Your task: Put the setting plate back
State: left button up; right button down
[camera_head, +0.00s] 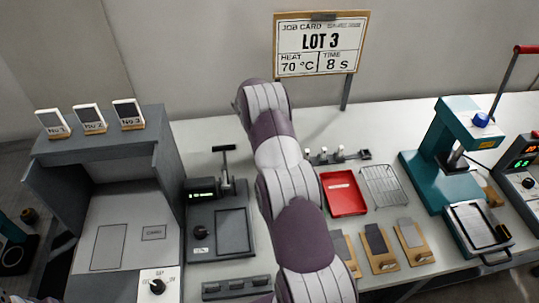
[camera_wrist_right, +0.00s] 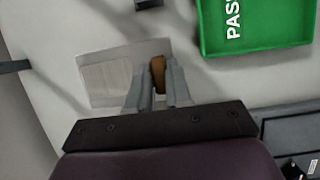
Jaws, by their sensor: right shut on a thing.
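In the right wrist view, my right gripper (camera_wrist_right: 158,88) is shut on a brown handle (camera_wrist_right: 158,72), which I take to be the setting plate's. A pale plate (camera_wrist_right: 105,78) with a lighter panel lies beside the handle; I cannot tell whether they are joined. In the head view my right arm rises through the middle and hides its own gripper. Wooden boards with grey plates stand at the front: the right one (camera_head: 412,240), the middle one (camera_head: 378,245) and the left one (camera_head: 342,247), partly behind my arm. My left gripper is not in view.
A green PASS tray (camera_wrist_right: 255,30) lies right of the gripper in the wrist view. The head view shows a red tray (camera_head: 344,194), a wire rack (camera_head: 382,186), a teal press (camera_head: 432,165), a grey cabinet (camera_head: 100,145) with numbered cards, and a LOT 3 job card (camera_head: 321,45).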

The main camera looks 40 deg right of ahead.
jog(key=shift+w+a+f, duration=0.2)
jog(key=shift+w+f, duration=0.1)
jog(key=shift+w, duration=0.3)
jog(key=shift+a+f+b, duration=0.1)
jog(key=shift+f+b, duration=0.2)
jog(key=shift+f, duration=0.05)
jog(key=shift+f+b, duration=0.95)
jog(key=shift+b, duration=0.05)
jog(key=shift+s+f, duration=0.1)
jog(key=shift+f, duration=0.7)
jog(key=c, duration=1.5)
grip_release()
jog(key=shift+f, duration=0.1)
jog(key=o, duration=0.4)
